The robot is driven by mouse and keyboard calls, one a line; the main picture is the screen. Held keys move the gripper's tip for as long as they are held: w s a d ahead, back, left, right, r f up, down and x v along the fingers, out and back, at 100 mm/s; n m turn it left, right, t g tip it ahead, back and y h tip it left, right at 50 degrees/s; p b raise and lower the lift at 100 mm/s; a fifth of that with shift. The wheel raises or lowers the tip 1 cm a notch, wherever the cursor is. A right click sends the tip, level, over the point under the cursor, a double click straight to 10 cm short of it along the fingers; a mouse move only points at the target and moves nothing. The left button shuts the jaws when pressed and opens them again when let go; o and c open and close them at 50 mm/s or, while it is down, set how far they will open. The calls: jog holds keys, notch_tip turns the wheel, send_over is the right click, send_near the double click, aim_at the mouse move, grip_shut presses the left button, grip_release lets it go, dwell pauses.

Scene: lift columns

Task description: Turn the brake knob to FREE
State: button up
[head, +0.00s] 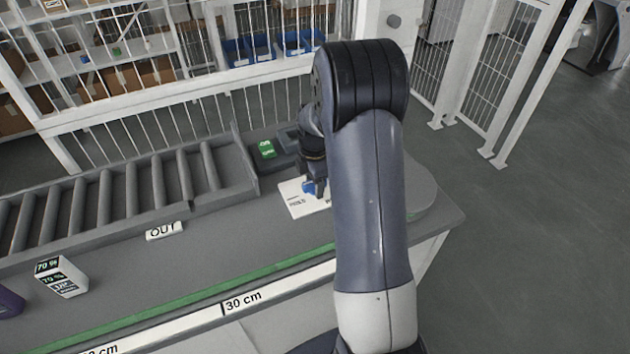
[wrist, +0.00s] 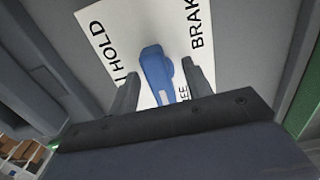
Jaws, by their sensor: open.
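The brake knob (wrist: 158,75) is a blue lever on a white label plate (wrist: 115,22). In the wrist view the plate reads "HOLD" on the left, "BRAK" at the upper right and part of a word ending in "EE" below. The lever's narrow end points down in that view, towards the "EE" lettering. My gripper (wrist: 160,92) is open, with one finger on each side of the lever; I cannot tell whether either touches it. In the head view the plate (head: 292,205) and the blue knob (head: 309,187) are partly hidden by my gripper (head: 318,188) and arm.
A roller conveyor (head: 130,190) and a green box (head: 266,149) are left of the plate. An "OUT" sign (head: 164,231) and a white "70 %" box (head: 62,277) stand on the grey bench (head: 250,240). A white fence (head: 190,110) runs behind.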

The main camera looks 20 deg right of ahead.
jog(key=shift+r, duration=0.1)
notch_tip(320, 180, up, 9)
jog(key=p, duration=0.6)
jog(key=shift+f, duration=0.2)
notch_tip(320, 180, down, 9)
jog(key=b, duration=0.6)
jog(key=shift+r+m, duration=0.1)
jog(key=shift+m, duration=0.3)
